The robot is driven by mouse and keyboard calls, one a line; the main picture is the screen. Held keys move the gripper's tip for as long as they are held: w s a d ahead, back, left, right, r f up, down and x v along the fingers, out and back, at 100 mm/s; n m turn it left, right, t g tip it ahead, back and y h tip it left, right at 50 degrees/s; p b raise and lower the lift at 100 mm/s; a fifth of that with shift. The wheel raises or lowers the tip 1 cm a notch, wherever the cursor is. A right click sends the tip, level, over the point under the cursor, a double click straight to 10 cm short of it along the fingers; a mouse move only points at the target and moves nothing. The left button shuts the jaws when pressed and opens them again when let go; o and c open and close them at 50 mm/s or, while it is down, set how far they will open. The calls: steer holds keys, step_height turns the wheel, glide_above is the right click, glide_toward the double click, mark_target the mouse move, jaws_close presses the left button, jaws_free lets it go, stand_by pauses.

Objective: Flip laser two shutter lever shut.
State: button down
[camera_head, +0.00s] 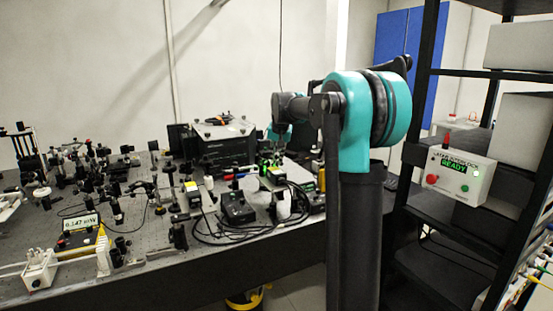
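My arm reaches over the right part of the optical bench (150,250). Its wrist end comes down behind small dark parts near the bench's right half. My gripper (272,152) is small and dark there, and I cannot tell its fingers apart or whether they hold anything. No shutter lever can be made out clearly; small red and blue parts (236,176) sit between the boxes.
A black box (228,150) stands behind the work area. A black control box (236,208) and loose cables lie in front. A power meter (80,232) reads about 0.147. A white panel showing READY (456,176) sits on the right rack. Many optic mounts crowd the bench's left.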

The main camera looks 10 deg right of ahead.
steer(key=shift+s+a+t+h, duration=0.15)
steer(key=shift+a+t+h, duration=0.15)
steer(key=shift+a+h, duration=0.25)
steer(key=shift+h, duration=0.45)
steer(key=c, duration=1.6)
jaws_free()
steer(key=shift+s+r, duration=0.1)
steer(key=v, duration=1.1)
steer(key=shift+s+a+r, duration=0.1)
steer(key=shift+s+r, duration=0.15)
steer(key=shift+r, duration=0.05)
